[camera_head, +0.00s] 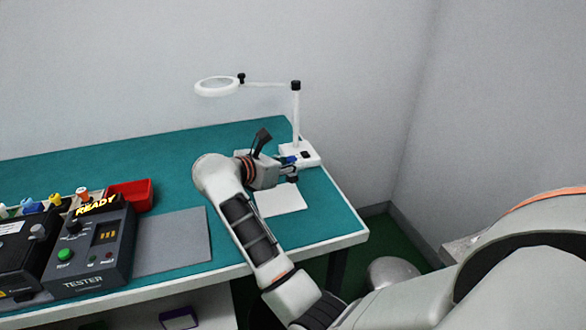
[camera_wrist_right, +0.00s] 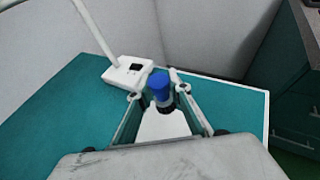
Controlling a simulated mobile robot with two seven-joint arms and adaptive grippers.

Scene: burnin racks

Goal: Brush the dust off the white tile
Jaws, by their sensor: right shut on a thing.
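The white tile (camera_head: 284,201) lies flat on the teal bench top near its right end. In the right wrist view the tile (camera_wrist_right: 163,127) shows between my gripper's fingers. My right gripper (camera_head: 290,169) is over the tile's far part. It is shut on a blue-topped brush (camera_wrist_right: 159,86), which stands roughly upright between the fingertips. The blue top also shows in the head view (camera_head: 289,160). The brush's lower end is hidden, so I cannot tell whether it touches the tile. No dust can be made out at this size. My left gripper is not in view.
A white magnifier lamp (camera_head: 297,122) stands just behind the gripper, its base (camera_wrist_right: 128,73) close to the fingers. A grey mat (camera_head: 180,240), a red bin (camera_head: 133,194) and a tester box (camera_head: 92,254) lie to the left. The bench's right edge is clear.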

